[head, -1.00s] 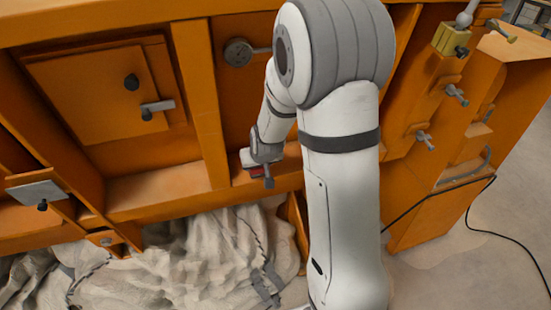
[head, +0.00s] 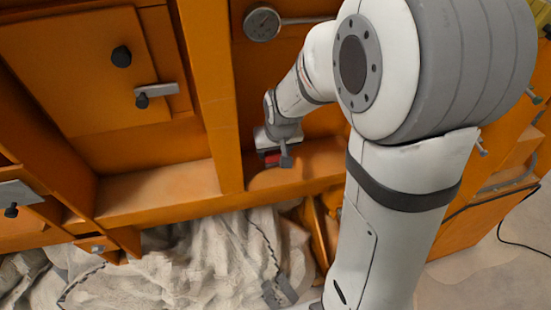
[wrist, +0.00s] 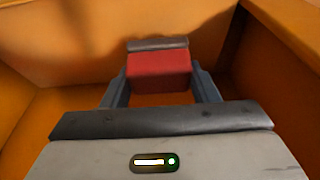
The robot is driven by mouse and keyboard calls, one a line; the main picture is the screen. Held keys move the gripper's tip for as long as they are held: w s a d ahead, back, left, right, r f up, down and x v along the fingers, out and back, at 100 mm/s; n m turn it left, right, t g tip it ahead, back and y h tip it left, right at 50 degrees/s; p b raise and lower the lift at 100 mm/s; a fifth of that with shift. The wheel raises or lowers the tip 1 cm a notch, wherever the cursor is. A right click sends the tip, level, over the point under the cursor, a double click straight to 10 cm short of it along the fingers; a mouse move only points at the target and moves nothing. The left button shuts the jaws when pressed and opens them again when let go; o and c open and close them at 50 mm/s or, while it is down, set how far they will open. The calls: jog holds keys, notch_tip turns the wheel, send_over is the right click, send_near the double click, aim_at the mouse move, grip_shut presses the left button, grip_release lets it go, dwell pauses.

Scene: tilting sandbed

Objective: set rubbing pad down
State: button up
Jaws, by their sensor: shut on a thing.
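The rubbing pad (wrist: 158,72) is a red block with a dark grey strip along its far edge. It sits between the two fingers of my gripper (wrist: 160,92) in the wrist view, and the gripper is shut on it. In the head view a small red part of the pad (head: 271,158) shows beside my gripper (head: 280,152), in front of the orange compartment right of the upright post. The orange surface lies close beyond the pad. I cannot tell whether the pad touches it.
An orange upright post (head: 212,90) stands left of my gripper. A round gauge (head: 262,23) is on the panel above. A panel with a black knob (head: 121,56) and a grey latch (head: 156,90) is at left. Crumpled pale cloth (head: 190,265) lies below the orange ledge.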

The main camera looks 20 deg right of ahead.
aim_at(275, 160)
jog(key=shift+s+f, duration=0.1)
jog(key=shift+f, duration=1.5)
jog(key=shift+f, duration=0.2)
jog(key=o, duration=1)
jog(key=shift+r, duration=0.1)
jog(key=shift+r, duration=0.5)
jog(key=v, duration=1.1)
jog(key=s, duration=0.5)
jog(key=s+g, duration=0.1)
jog(key=s, duration=0.4)
jog(key=s+f+g, duration=0.1)
jog(key=s, duration=0.5)
jog(key=shift+s, duration=0.1)
